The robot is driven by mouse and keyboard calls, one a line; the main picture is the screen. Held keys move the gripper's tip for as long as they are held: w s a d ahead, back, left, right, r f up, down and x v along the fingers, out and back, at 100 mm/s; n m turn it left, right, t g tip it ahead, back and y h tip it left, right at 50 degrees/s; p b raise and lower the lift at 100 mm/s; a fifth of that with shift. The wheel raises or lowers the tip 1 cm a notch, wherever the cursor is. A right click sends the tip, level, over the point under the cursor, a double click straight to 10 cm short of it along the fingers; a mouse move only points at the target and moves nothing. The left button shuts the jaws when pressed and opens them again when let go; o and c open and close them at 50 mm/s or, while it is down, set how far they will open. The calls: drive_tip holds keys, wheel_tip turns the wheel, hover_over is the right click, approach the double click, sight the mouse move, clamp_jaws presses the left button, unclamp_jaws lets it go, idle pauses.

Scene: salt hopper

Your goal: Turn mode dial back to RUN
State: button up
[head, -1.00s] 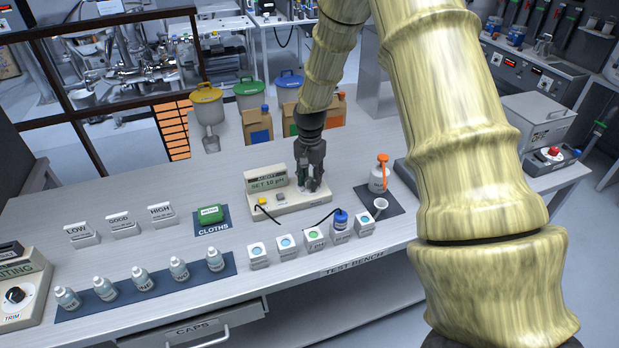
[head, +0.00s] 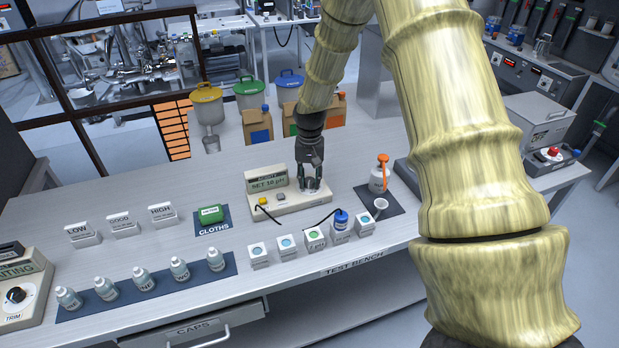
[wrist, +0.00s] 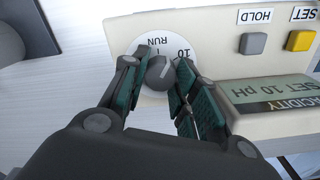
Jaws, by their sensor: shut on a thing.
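The acidity meter (head: 290,205) is a beige box on the bench, and its green display (head: 267,183) reads "SET 10 pH". In the wrist view the display (wrist: 262,90) is upside down. The mode dial is a grey knob (wrist: 161,72) on a white disc (wrist: 150,47) marked RUN and 10, with another mark partly hidden. My gripper (head: 311,186) points down at the meter's right end. In the wrist view my gripper (wrist: 155,76) is shut around the knob, its green-padded fingers on either side. Where the knob's pointer stands is unclear.
A grey HOLD button (wrist: 253,43) and yellow SET button (wrist: 300,40) sit beside the dial. A black cable loops in front of the meter to a blue-capped probe (head: 341,218). Small sample cups (head: 286,246) stand in front.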

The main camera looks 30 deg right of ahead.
sight(310, 179)
drive_tip(key=n, duration=0.6)
drive_tip(key=shift+w+r, duration=0.15)
drive_tip(key=shift+r, duration=0.05)
drive_tip(key=shift+n, duration=0.4)
drive_tip(key=o, duration=0.9)
drive_tip(key=shift+o, duration=0.6)
drive_tip(key=shift+f, duration=0.1)
wheel_tip(310, 179, up, 12)
